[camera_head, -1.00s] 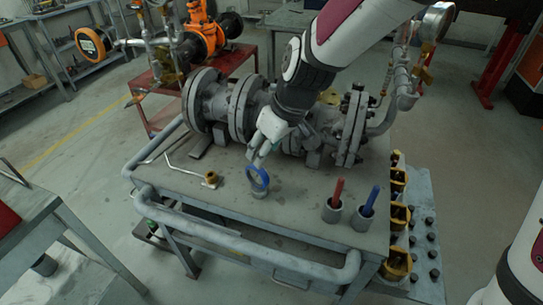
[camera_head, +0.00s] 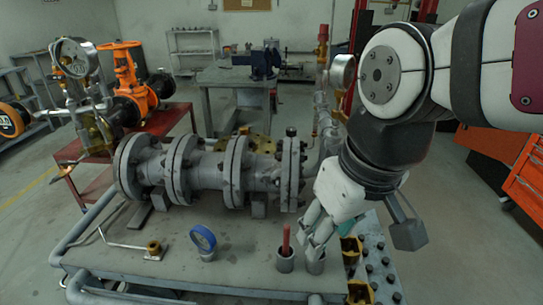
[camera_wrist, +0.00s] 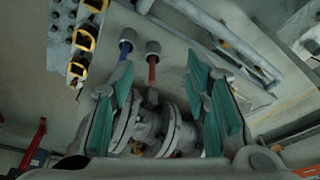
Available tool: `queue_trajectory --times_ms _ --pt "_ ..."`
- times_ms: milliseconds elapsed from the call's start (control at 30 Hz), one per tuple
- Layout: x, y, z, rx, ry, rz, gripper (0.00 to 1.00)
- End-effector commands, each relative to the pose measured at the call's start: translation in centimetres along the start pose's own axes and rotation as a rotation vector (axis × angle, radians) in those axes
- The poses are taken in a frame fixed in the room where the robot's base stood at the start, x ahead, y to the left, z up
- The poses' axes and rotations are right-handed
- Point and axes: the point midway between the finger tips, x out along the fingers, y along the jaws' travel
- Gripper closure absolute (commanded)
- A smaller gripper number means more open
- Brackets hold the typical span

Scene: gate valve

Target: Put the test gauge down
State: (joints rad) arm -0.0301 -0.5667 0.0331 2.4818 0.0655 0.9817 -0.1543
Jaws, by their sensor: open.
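The test gauge, taken to be the blue-rimmed round gauge (camera_head: 203,240), stands upright on the grey bench top (camera_head: 235,282) at front centre-left. Nothing grips it. My gripper (camera_head: 316,232) is to its right, above the cups at the bench's right front, clear of the gauge. In the wrist view my gripper (camera_wrist: 160,66) shows its teal-padded fingers spread wide with nothing between them. I cannot make out the gauge in the wrist view.
A red-handled tool (camera_head: 286,238) stands in a cup; a blue-handled one (camera_wrist: 125,46) shows in the wrist view. The flanged valve assembly (camera_head: 210,170) lies behind. A bent rod with a brass fitting (camera_head: 154,247) lies left of the gauge. Yellow brackets (camera_head: 351,249) are at right.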

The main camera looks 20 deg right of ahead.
Motion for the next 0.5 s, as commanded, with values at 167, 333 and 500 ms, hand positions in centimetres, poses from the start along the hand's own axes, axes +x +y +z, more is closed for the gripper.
queue_trajectory --times_ms 167,333,500 --pt "-1.2 1.3 4.8 0.138 -0.013 0.032 0.57" --pt "-1.4 1.6 6.4 0.186 -0.022 0.043 0.57" --pt "-1.4 1.6 6.5 0.188 -0.023 0.044 0.57"
